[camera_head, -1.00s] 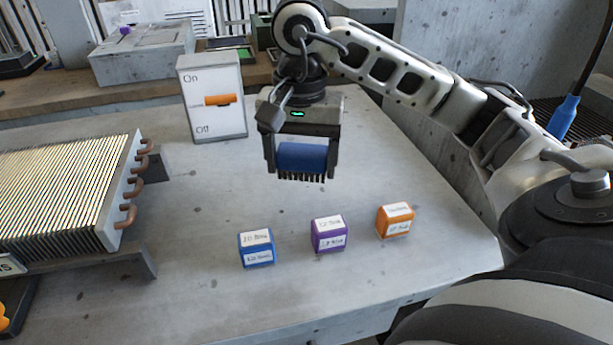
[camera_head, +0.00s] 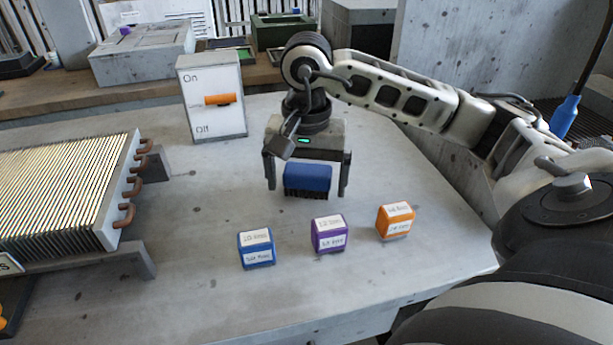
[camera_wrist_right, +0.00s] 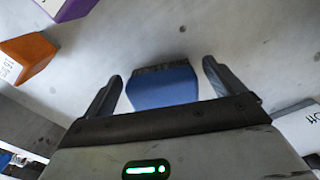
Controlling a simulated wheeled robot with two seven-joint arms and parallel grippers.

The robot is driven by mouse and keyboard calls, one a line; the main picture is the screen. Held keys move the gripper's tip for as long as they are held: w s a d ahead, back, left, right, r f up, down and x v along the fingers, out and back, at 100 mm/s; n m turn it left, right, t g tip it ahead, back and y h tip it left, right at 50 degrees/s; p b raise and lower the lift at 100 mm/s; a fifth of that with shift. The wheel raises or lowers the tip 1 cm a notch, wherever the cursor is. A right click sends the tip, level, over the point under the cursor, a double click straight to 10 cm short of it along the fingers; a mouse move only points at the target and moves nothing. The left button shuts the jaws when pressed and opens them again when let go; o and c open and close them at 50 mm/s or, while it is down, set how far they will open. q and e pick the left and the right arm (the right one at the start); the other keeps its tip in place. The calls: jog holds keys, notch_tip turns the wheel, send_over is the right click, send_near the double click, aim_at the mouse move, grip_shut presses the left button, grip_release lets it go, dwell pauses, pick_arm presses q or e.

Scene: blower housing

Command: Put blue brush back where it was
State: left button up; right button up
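The blue brush (camera_head: 307,178) sits bristles down on the grey table, behind the purple block. My right gripper (camera_head: 307,180) is open around it from above and behind. A gap shows between the brush and each finger. In the right wrist view the brush (camera_wrist_right: 162,88) lies between the two spread fingers (camera_wrist_right: 162,85), touching neither. My left gripper is not in view.
Labelled blue (camera_head: 256,249), purple (camera_head: 329,234) and orange (camera_head: 395,221) blocks stand in front of the brush. An On/Off switch box (camera_head: 212,98) stands behind to the left. A finned radiator (camera_head: 70,195) is at the left. Clear table (camera_head: 200,230) lies between.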

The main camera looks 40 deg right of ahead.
aim_at(307, 174)
jog(key=shift+r, duration=0.45)
pick_arm(q)
jog(key=p, duration=0.2)
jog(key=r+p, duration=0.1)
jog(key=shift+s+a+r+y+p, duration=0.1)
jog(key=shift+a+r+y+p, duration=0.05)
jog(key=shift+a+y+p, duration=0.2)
pick_arm(e)
notch_tip(307, 174, up, 12)
jog(key=shift+f, duration=0.25)
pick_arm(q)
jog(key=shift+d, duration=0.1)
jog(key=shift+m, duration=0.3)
